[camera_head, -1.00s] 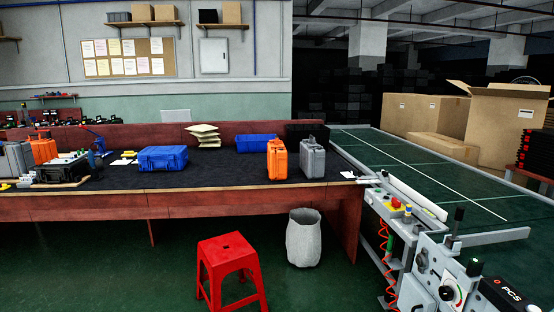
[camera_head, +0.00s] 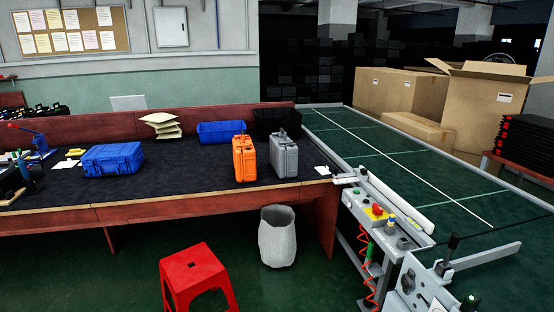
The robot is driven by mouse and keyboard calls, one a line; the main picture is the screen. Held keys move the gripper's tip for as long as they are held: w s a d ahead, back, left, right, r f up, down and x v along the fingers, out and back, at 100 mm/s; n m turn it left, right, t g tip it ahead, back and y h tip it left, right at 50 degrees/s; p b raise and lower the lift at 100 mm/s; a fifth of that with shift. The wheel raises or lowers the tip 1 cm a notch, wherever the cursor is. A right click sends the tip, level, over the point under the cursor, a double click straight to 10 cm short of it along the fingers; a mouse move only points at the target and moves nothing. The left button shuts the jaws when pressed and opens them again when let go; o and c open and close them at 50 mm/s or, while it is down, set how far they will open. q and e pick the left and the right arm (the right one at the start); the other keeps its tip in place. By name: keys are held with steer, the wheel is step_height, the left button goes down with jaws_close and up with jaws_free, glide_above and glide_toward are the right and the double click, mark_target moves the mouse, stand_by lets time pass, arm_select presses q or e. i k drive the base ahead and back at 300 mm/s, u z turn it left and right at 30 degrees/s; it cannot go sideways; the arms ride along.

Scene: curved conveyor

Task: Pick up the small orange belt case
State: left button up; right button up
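A small orange case (camera_head: 244,158) stands upright on the dark top of the long workbench (camera_head: 150,190), near its right end. A grey case (camera_head: 284,155) of similar size stands upright just to its right. The conveyor belt (camera_head: 400,160) runs away to the right of the bench, and no orange case is on it. Neither of my grippers shows in the head view.
A blue case (camera_head: 112,160) lies left on the bench; a blue bin (camera_head: 222,132) and black bin (camera_head: 277,122) stand behind. A red stool (camera_head: 197,280), a grey waste bin (camera_head: 277,237) and a control panel (camera_head: 380,215) stand in front.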

mark_target(244, 150)
steer(key=z, duration=0.2)
steer(key=i, duration=2.15)
steer(key=u, duration=0.25)
steer(key=i, duration=2.05)
steer(key=u, duration=0.3)
